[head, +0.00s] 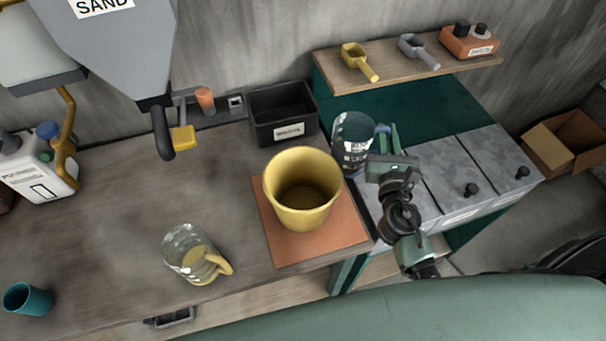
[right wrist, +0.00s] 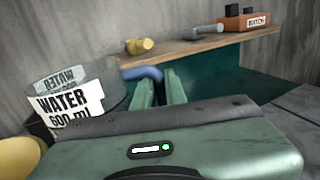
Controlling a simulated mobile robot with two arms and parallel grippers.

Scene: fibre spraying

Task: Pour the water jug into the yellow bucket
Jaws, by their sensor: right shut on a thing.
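The yellow bucket (head: 302,215) stands upright on an orange-brown mat (head: 270,245) on the bench. The water jug (head: 352,143) is clear with a blue handle and stands upright behind and right of the bucket in the head view. In the right wrist view its label on the jug (right wrist: 68,108) reads WATER 600 ml. My right gripper (head: 385,140) is shut on the jug's blue handle, which also shows between the fingers (right wrist: 158,88) in the right wrist view. I cannot tell if the jug's base touches a surface. My left gripper is not in view.
A sand hopper (head: 115,45) overhangs the bench. A shelf (head: 400,62) holds scoops. Lidded grey bins (head: 470,170) lie right.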

